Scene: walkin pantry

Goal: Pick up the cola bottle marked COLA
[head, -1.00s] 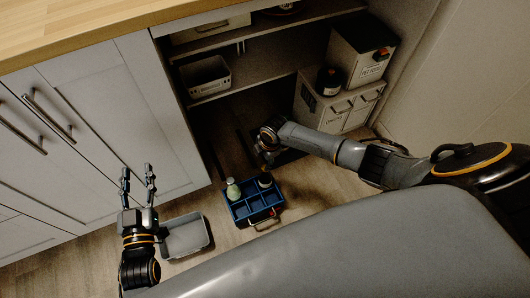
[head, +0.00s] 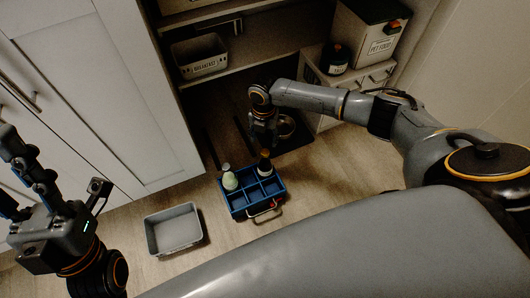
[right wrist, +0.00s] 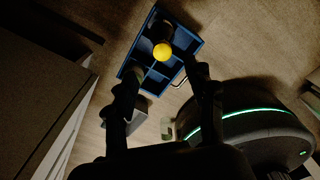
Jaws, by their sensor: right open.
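A dark bottle (head: 265,166) with a pale label stands upright in a compartment of the blue caddy (head: 241,214) on the floor; I cannot read its lettering. In the right wrist view a round yellow top (right wrist: 162,50) shows over the same blue caddy (right wrist: 128,68), beyond the fingertips. A pale green bottle (head: 230,180) stands in the caddy's left side. My right gripper (head: 264,146) points down just above the dark bottle and hides part of its top. In the right wrist view its fingers (right wrist: 160,76) are apart and empty. My left gripper (head: 62,172) is open and empty at the left.
A grey tray (head: 174,231) lies on the floor left of the caddy. A dark labelled jar (head: 335,60) and a pet food bin (head: 375,38) stand on the low cabinet at right. A breakfast basket (head: 200,58) sits on a shelf.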

